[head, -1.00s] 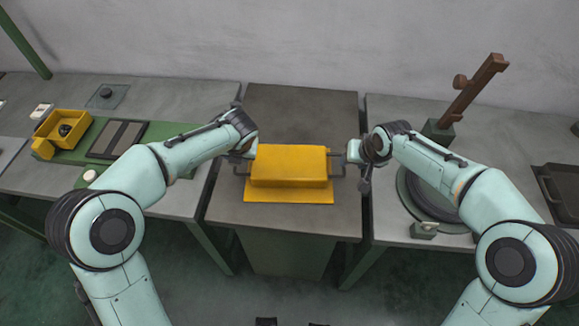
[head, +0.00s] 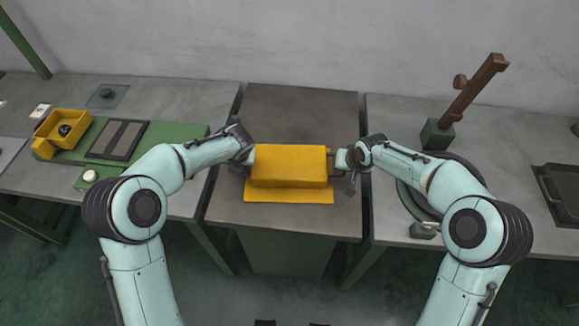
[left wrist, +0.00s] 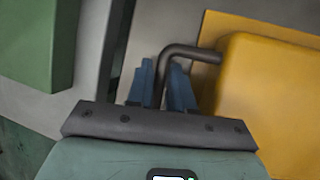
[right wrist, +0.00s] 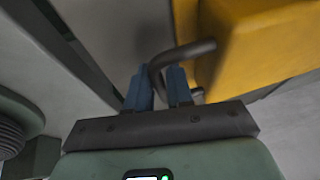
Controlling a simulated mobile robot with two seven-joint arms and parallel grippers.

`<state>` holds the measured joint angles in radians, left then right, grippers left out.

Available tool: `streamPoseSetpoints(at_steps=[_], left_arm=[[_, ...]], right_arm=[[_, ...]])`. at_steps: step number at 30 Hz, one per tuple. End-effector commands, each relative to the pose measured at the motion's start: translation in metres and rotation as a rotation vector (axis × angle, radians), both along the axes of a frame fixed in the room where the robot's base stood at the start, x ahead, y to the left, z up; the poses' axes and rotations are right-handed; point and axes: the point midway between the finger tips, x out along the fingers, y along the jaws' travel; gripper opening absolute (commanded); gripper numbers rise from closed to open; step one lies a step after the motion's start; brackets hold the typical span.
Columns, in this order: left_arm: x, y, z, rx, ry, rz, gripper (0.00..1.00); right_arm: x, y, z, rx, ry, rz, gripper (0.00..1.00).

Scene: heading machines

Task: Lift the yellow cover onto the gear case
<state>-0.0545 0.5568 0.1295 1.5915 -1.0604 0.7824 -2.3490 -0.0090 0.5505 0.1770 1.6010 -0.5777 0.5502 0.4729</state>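The yellow cover (head: 290,166) sits level on the middle table, with a flat yellow edge showing in front of it. It has a dark bent handle at each end. My left gripper (left wrist: 163,85) has its blue fingers on either side of the left handle (left wrist: 190,52). My right gripper (right wrist: 159,88) has its fingers on either side of the right handle (right wrist: 185,52). The gaps between fingers and handles are too narrow to tell whether either gripper is clamped. I cannot make out a separate gear case; anything under the cover is hidden.
The middle table (head: 290,105) is clear behind the cover. On the left bench are a yellow bin (head: 65,127) and a green board (head: 185,130). On the right bench are a brown post (head: 475,88), a round plate partly behind my right arm, and a dark tray (head: 560,190).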

Motion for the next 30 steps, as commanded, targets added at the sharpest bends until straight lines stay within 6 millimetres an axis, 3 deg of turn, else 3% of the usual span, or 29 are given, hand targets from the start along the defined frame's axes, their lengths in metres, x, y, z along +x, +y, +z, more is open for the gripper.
streamPoseSetpoints(at_steps=[30], left_arm=[[-0.0001, -0.0002, 0.0007, 0.000, 0.000, 0.000, 0.00]], right_arm=[[-0.0001, 0.0001, 0.0005, 0.000, 0.000, 0.000, 0.00]])
